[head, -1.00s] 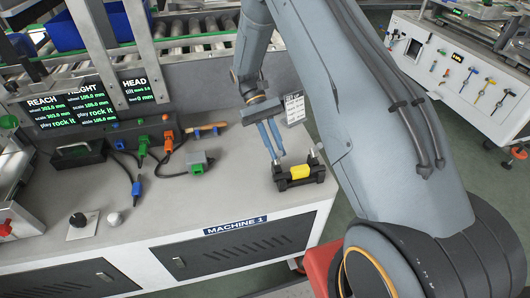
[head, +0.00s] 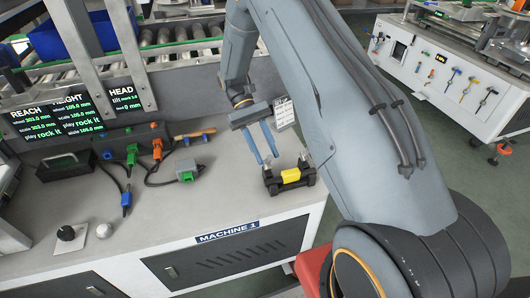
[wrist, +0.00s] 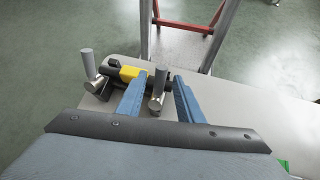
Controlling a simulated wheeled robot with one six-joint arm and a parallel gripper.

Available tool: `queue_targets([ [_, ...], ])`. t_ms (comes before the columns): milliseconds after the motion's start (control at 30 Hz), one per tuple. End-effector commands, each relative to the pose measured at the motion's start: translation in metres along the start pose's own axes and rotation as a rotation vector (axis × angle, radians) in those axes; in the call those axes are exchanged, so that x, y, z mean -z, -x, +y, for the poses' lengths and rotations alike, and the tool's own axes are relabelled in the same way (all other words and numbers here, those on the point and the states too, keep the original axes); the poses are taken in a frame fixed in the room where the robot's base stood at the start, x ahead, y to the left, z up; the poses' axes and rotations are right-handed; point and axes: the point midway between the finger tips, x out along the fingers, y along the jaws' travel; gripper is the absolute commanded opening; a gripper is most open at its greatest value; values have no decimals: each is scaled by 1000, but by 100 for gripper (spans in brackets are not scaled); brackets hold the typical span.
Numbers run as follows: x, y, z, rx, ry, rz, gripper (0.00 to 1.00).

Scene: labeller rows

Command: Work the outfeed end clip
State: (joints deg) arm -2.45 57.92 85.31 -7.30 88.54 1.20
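The outfeed end clip (head: 290,177) is a black bracket with a yellow middle block and a short metal post at each end. It sits on the right end of the Machine 1 bench. In the wrist view the right post shows in the gap of my gripper (wrist: 161,76). I cannot tell whether the fingers touch it.
A label card (head: 284,113) stands behind the clip. A grey-green connector box (head: 187,171), cabled plugs, a wooden-handled tool (head: 194,134) and a black knob (head: 66,233) are to the left. The bench edge is close right of the clip.

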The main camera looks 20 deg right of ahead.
Motion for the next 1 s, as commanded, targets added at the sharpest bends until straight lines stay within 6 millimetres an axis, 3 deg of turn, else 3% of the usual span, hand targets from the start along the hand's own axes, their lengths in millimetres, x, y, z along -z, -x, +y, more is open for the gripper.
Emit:
queue_targets([
  [300, 2, 48, 0, 0, 0, 4, 33],
  [500, 1, 69, 0, 1, 0, 2, 33],
  [1000, 0, 74, 0, 0, 0, 1, 33],
])
